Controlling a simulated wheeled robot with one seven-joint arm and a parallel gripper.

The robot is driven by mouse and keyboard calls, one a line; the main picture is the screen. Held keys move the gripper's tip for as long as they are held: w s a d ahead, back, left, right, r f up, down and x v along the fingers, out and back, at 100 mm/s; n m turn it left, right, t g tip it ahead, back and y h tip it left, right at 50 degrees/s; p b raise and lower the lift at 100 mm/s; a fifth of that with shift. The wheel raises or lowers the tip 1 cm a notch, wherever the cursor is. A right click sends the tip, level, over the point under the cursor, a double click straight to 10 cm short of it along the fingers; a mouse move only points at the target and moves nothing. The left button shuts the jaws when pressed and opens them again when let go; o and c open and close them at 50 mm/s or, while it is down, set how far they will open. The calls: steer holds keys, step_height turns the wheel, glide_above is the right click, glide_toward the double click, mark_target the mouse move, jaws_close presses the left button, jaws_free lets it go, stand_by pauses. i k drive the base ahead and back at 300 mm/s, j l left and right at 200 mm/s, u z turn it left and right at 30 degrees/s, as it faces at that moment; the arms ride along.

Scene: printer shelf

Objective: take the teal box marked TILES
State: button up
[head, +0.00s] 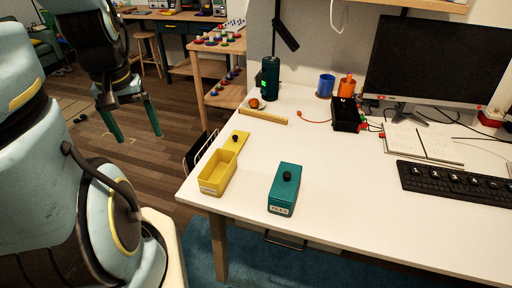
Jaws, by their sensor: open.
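The teal box (284,194) sits closed on the white table near its front edge. It has a black knob on its lid and a white label on its near end, which seems to read TILES. My gripper (130,122) is at the upper left, open and empty, with its two teal fingers pointing down. It hangs over the floor, left of the table and well apart from the teal box.
A yellow box (218,178) stands open to the left of the teal box, with a yellow lid with a black knob (237,141) behind it. A keyboard (455,183) and monitor (440,60) are at the right. The table (350,215) is bare around the teal box.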

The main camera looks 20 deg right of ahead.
mark_target(283, 209)
steer(key=u, duration=1.1)
steer(key=k+u, duration=0.15)
steer(key=u, duration=0.2)
steer(key=k+u, duration=0.3)
steer(key=k+j, duration=0.1)
steer(key=k, duration=1.45)
